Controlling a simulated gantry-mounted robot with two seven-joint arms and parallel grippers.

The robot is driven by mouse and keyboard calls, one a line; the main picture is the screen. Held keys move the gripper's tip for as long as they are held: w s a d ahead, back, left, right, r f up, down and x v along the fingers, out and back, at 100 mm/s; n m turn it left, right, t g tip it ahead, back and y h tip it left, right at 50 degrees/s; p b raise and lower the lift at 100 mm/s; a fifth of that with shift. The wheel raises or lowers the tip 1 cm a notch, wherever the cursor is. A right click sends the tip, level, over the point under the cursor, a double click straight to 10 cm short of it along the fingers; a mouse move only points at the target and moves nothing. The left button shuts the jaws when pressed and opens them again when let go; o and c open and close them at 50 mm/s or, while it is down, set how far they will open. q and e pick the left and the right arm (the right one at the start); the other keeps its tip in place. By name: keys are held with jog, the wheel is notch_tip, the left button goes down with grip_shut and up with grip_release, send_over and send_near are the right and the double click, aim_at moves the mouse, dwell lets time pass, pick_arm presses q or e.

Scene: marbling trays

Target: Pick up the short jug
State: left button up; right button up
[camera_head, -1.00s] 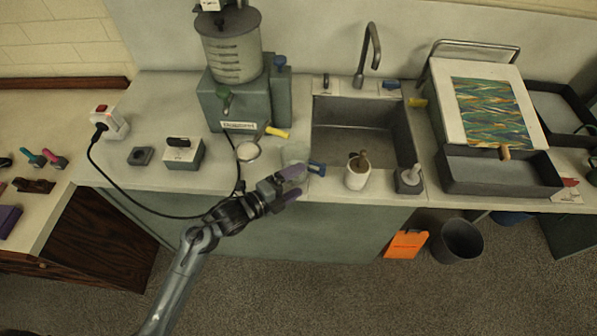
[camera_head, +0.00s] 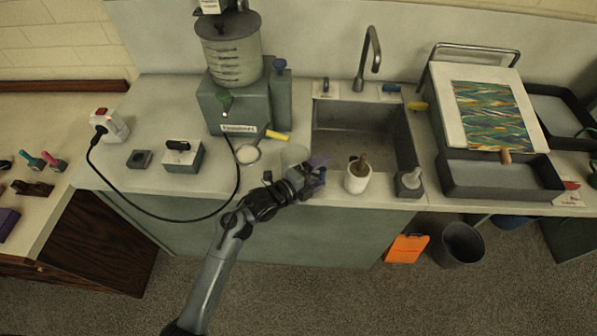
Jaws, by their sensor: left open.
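I cannot tell whether the fingers touch the jug. My right gripper is not in view.
A white pot (camera_head: 357,184) with a brown-handled tool stands just right of my gripper. A sink (camera_head: 360,118) lies behind. A dispenser machine (camera_head: 238,105), a round white dish (camera_head: 248,154) and a black cable (camera_head: 172,217) are to the left.

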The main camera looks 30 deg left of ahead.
pick_arm(q)
jog(key=c, duration=1.3)
jog(key=shift+r, duration=0.15)
jog(key=shift+c, duration=0.2)
jog(key=shift+r, duration=0.1)
